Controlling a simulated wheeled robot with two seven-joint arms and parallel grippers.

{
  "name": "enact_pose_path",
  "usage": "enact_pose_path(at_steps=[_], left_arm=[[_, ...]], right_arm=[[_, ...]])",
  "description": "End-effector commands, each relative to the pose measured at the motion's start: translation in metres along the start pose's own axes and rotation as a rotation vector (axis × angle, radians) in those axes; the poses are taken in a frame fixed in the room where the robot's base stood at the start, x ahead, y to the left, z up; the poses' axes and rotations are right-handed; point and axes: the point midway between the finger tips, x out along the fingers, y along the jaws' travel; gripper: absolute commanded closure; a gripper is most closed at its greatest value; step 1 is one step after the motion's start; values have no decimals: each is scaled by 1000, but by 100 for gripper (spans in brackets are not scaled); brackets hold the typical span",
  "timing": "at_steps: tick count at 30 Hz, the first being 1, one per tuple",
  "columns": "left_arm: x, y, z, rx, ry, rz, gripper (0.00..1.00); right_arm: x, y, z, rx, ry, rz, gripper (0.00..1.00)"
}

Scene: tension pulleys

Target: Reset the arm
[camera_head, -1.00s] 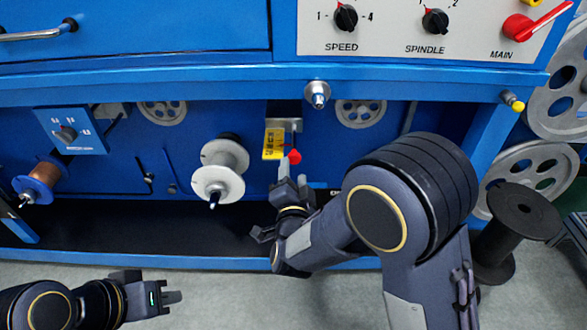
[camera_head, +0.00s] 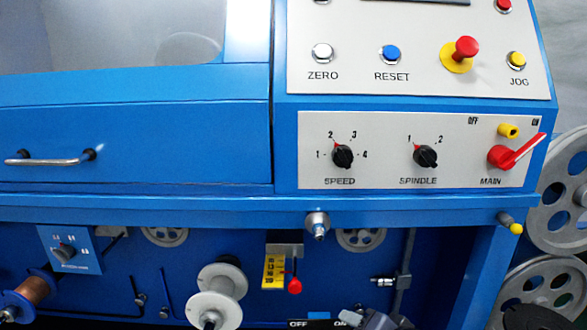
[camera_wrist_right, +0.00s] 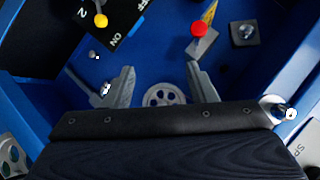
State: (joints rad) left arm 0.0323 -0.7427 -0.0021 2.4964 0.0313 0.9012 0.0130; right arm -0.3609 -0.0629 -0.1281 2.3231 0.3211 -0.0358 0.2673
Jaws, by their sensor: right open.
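The small metal lever arm with a red ball tip (camera_head: 293,286) hangs beside a yellow scale (camera_head: 273,271) under the machine's ledge. The red ball (camera_wrist_right: 199,28) also shows in the right wrist view, beyond the fingers. In the head view only a grey piece at the bottom edge, seemingly part of my right gripper or arm, shows, right of the lever. My left gripper is out of the head view. A blue button marked RESET (camera_head: 390,54) is on the upper panel.
The white spool (camera_head: 215,295) and copper spool (camera_head: 30,292) stick out left of the lever. A metal knob (camera_head: 317,225) juts from the ledge above. Main switch (camera_head: 505,155) and dials are on the panel. A yellow-tipped switch (camera_wrist_right: 100,20) shows in the wrist view.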

Motion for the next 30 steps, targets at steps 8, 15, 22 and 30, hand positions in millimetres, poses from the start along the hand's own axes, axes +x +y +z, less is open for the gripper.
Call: enact_pose_path(at_steps=[8, 15, 22, 30], left_arm=[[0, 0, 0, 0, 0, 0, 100], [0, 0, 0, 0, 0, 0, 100], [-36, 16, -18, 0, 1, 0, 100], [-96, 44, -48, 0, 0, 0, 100]], right_arm=[[-101, 56, 38, -208, -201, 108, 49], [-154, 96, 75, -318, -317, 229, 49], [-189, 77, 67, -345, -361, 269, 49], [-226, 24, 32, -344, -360, 267, 49]])
